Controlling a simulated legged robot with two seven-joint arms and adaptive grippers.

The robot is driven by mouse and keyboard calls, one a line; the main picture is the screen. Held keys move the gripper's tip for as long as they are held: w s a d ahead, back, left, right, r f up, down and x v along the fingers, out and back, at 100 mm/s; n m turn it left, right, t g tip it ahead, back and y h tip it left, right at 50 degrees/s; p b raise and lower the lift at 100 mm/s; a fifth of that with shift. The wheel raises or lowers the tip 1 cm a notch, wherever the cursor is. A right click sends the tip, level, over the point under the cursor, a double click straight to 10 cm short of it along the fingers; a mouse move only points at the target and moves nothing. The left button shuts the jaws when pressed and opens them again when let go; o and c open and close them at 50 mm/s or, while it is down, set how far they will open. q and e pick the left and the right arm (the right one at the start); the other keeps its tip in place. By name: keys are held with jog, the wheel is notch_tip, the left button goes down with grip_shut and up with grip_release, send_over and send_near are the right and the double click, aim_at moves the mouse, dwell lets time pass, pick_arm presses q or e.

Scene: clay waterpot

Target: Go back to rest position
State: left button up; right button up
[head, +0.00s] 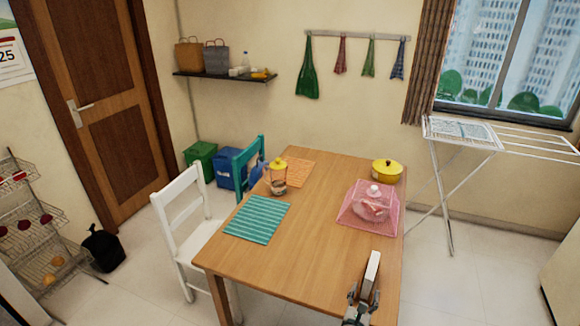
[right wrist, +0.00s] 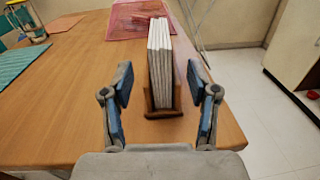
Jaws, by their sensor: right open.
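My right gripper (head: 361,298) is at the near right edge of the wooden table (head: 300,235). In the right wrist view my right gripper (right wrist: 159,88) is open, with one finger on each side of a brown holder of white napkins (right wrist: 160,60). Gaps show between the fingers and the napkins. The napkin holder (head: 372,270) stands upright on the table in the head view. A clay-coloured pot with a yellow lid (head: 277,178) stands near the table's far left edge. My left gripper does not show.
A teal striped mat (head: 258,219), an orange mat (head: 297,172), a yellow pot (head: 386,172) and a pink mesh cover (head: 368,208) are on the table. A white chair (head: 185,215) stands at the left. A drying rack (head: 445,180) stands at the right. The table's front middle is clear.

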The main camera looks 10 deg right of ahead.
jog(key=s+a+f+m+g+y, duration=0.2)
jog(key=s+f+m+g+y, duration=0.35)
jog(key=s+f+m, duration=0.95)
jog(key=s+a+m+g+y, duration=0.2)
jog(key=s+a+m, duration=0.15)
jog(key=s, duration=0.35)
jog(key=s+a+f+m+g+y, duration=0.1)
jog(key=s+a+m+g, duration=0.2)
jog(key=s, duration=0.4)
jog(key=s+a+m+g+y, duration=0.1)
jog(key=s+a+m+y, duration=0.1)
jog(key=s+a+m, duration=0.3)
jog(key=s+f+p, duration=0.2)
jog(key=f, duration=1)
jog(key=s+d+f+g+p, duration=0.1)
jog(key=s+f+p, duration=0.1)
jog(key=f, duration=1.1)
jog(key=shift+s+d, duration=0.25)
jog(key=shift+s, duration=0.1)
